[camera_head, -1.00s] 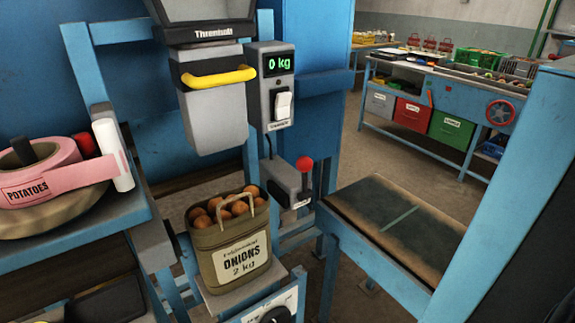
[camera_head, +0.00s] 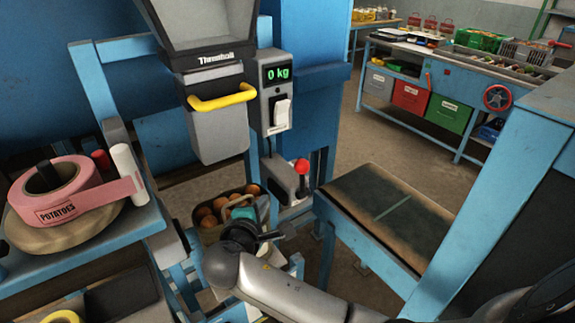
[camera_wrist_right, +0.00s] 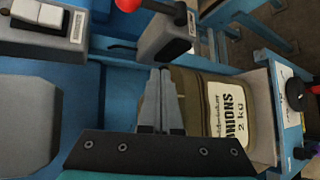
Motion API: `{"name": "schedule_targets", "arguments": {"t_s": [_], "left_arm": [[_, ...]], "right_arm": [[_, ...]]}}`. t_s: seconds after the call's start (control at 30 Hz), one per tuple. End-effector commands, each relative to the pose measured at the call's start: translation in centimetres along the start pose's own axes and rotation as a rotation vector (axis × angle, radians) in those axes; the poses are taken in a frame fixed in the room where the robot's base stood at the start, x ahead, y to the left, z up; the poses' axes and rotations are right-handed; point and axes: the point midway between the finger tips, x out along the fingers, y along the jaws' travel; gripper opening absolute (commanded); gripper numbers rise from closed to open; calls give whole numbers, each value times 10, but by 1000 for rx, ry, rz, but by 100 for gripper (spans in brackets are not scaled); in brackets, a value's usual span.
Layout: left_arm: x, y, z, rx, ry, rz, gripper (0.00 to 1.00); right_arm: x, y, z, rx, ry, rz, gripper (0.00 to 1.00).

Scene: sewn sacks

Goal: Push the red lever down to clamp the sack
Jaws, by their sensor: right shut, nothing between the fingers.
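The red lever (camera_head: 302,167) stands up from a grey clamp box (camera_head: 284,181) below the scale display, its round red knob at the top. In the right wrist view its knob (camera_wrist_right: 128,5) is cut by the top edge. The onion sack (camera_head: 211,216), olive with an open top full of onions, is partly hidden behind my right arm; its label shows in the right wrist view (camera_wrist_right: 230,115). My right gripper (camera_head: 287,231) is shut and empty, in front of the sack and below the lever, apart from the knob. My left gripper is not in view.
A scale display (camera_head: 277,72) reading 0 kg and a hopper with a yellow handle (camera_head: 222,98) are above. A blue-framed bench (camera_head: 385,212) stands at right. A pink POTATOES tape roll (camera_head: 70,190) lies on the left shelf.

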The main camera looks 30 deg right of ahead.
Motion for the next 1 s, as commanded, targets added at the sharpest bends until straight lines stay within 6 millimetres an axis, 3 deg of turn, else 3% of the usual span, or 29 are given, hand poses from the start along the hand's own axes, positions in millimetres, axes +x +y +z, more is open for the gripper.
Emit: {"name": "schedule_targets", "arguments": {"t_s": [0.03,0.13,0.57,0.73,1.0], "left_arm": [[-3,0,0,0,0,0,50],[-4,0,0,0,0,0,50],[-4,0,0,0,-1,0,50],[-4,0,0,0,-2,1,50],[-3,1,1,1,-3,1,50]], "right_arm": [[-6,22,4,-3,-19,40,0],[-12,40,8,-13,-46,84,0],[-10,44,10,-18,-55,96,0],[8,47,11,-19,-57,97,0],[60,52,14,-19,-58,96,0]]}}
